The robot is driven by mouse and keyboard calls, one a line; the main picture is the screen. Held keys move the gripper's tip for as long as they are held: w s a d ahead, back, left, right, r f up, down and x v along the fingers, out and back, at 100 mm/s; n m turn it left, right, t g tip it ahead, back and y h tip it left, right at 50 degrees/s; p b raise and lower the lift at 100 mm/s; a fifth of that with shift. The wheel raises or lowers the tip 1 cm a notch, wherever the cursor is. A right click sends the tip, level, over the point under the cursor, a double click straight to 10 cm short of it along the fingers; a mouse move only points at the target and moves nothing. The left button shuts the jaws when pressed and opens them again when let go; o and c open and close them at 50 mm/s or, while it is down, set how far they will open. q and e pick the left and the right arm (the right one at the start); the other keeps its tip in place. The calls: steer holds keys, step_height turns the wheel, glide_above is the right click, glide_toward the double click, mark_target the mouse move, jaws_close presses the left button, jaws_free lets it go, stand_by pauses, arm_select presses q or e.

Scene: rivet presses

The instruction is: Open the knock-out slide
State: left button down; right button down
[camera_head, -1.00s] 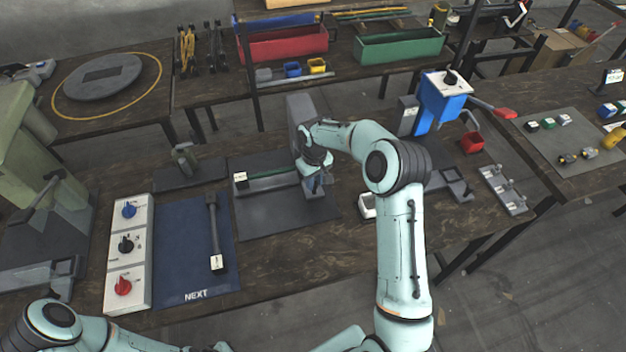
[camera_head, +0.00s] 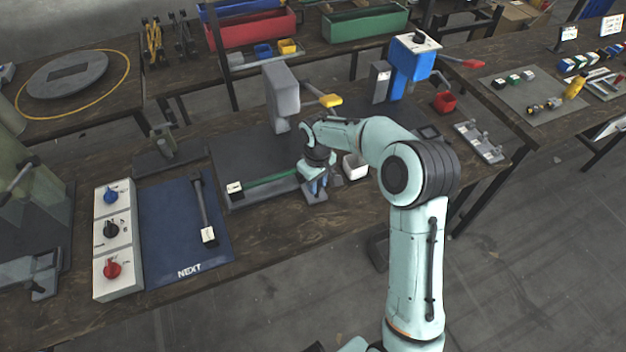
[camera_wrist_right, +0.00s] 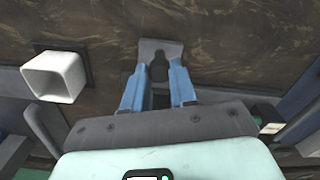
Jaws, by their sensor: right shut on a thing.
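The knock-out slide (camera_head: 268,187) is a long bar with a green strip and a white label at its left end. It lies along the front edge of a dark base plate (camera_head: 245,150), before the grey press (camera_head: 281,92). My right gripper (camera_head: 318,187) is at the slide's right end, pointing down and shut on its handle. In the right wrist view, its blue fingers (camera_wrist_right: 158,92) stand on either side of a dark knob (camera_wrist_right: 158,68) on a grey tab. The fingers partly hide the handle. My left gripper is not in view.
A white cup (camera_head: 355,167) stands close to the right of my gripper. A yellow lever (camera_head: 325,101) juts from the press behind. A blue press (camera_head: 409,72) is farther right. A blue mat (camera_head: 172,230) and a knob panel (camera_head: 112,235) lie left.

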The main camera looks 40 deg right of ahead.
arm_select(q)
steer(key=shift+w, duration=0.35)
arm_select(e)
steer(key=shift+w+d, duration=0.1)
steer(key=shift+w, duration=0.2)
steer(key=c, duration=0.9)
jaws_free()
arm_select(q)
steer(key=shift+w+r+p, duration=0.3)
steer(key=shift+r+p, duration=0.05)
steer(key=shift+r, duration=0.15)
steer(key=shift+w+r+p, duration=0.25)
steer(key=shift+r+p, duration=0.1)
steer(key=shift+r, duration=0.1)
arm_select(e)
step_height(320, 180, up, 14)
steer(key=shift+f, duration=0.25)
